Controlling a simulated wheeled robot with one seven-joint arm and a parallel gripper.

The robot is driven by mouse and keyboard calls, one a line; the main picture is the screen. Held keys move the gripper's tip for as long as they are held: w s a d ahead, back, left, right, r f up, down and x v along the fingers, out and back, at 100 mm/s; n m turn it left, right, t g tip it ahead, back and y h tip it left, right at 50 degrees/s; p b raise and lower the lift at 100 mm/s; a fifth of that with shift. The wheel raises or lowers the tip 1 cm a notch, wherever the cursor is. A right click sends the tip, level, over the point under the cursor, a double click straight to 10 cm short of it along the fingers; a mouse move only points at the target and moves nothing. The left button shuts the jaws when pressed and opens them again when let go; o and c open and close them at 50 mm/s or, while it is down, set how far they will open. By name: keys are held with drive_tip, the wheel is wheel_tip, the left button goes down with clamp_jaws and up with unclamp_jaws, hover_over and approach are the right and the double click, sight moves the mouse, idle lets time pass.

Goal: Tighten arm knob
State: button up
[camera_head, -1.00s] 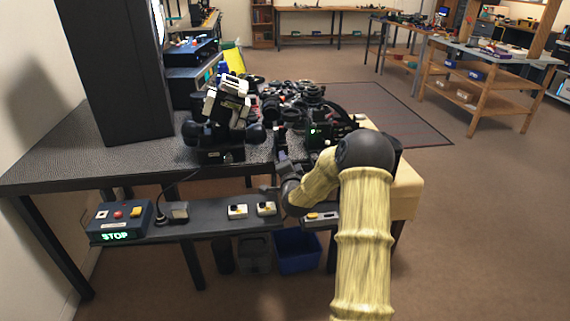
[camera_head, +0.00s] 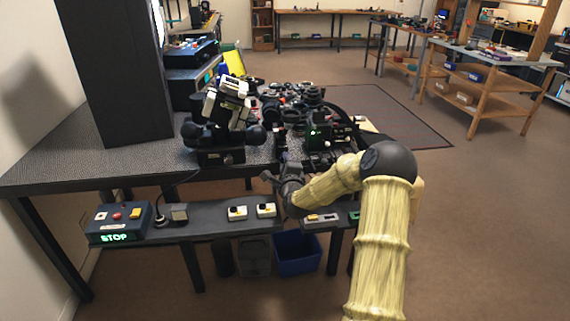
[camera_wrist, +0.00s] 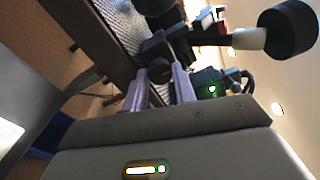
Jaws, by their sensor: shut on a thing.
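My gripper (camera_wrist: 161,80) shows in the wrist view as two pale fingers with a small dark round knob (camera_wrist: 160,70) between their tips. The fingers are shut on this knob. In the head view my gripper (camera_head: 272,174) is at the front edge of the bench, below the black equipment; the knob cannot be made out there. A larger black knob on a white shaft (camera_wrist: 287,30) is at the upper right of the wrist view, apart from the fingers. A black instrument with side knobs (camera_head: 219,152) stands on the bench, left of my gripper.
A low front shelf (camera_head: 205,224) holds a STOP box (camera_head: 118,222) and small switch boxes (camera_head: 237,213). Bins, one blue (camera_head: 298,252), stand below. More black equipment (camera_head: 330,132) crowds the bench at right. The floor to the right is open.

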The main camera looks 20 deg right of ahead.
drive_tip(key=shift+f, duration=0.1)
drive_tip(key=o, duration=1)
drive_tip(key=p+v, duration=0.1)
drive_tip(key=v, duration=1.6)
drive_tip(key=shift+s+p, duration=0.25)
drive_tip(key=shift+p, duration=0.15)
drive_tip(key=shift+a, duration=0.1)
